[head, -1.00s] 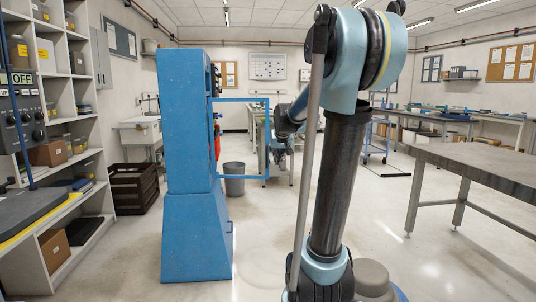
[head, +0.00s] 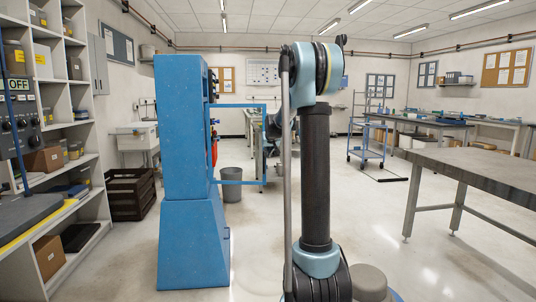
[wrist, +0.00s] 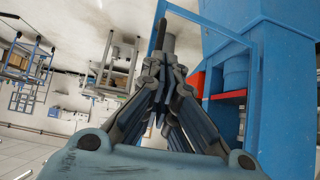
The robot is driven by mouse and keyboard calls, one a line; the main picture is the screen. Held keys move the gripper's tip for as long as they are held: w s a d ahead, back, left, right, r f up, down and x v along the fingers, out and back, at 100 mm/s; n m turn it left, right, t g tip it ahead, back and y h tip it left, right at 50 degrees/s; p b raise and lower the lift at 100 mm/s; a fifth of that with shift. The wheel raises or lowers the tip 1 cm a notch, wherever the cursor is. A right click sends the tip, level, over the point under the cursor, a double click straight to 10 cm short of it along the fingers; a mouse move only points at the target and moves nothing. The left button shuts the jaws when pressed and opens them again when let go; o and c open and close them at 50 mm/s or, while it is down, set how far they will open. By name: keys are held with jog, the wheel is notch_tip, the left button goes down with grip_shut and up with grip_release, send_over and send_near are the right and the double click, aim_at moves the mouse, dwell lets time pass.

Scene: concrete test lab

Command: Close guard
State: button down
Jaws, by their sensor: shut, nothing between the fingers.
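The guard is a blue rectangular frame (head: 238,106) on the right side of a blue machine (head: 190,130). In the head view it stands out to the right, swung away from the machine's front. In the wrist view the guard's bar (wrist: 252,85) runs along the right of my gripper (wrist: 160,40), with the machine (wrist: 280,50) behind it. My gripper's fingers are shut and empty, their tips close to the guard's upper bar; I cannot tell whether they touch. In the head view my upright arm hides most of the gripper.
A red part (wrist: 196,84) shows inside the machine. A grey bin (head: 232,184) stands on the floor behind the guard. A steel table (head: 480,165) is at the right and shelves (head: 75,130) are at the left. The floor between is open.

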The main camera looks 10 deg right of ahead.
aim_at(264, 160)
jog(key=shift+w+a+f, duration=0.1)
jog(key=shift+w+f, duration=0.65)
jog(key=shift+w, duration=0.75)
jog(key=shift+w+d+f, duration=0.1)
jog(key=shift+w+f, duration=0.7)
jog(key=shift+w, duration=0.75)
jog(key=shift+w+a+f, duration=0.1)
jog(key=shift+w+f, duration=0.65)
jog(key=shift+w, duration=0.75)
jog(key=shift+w, duration=0.1)
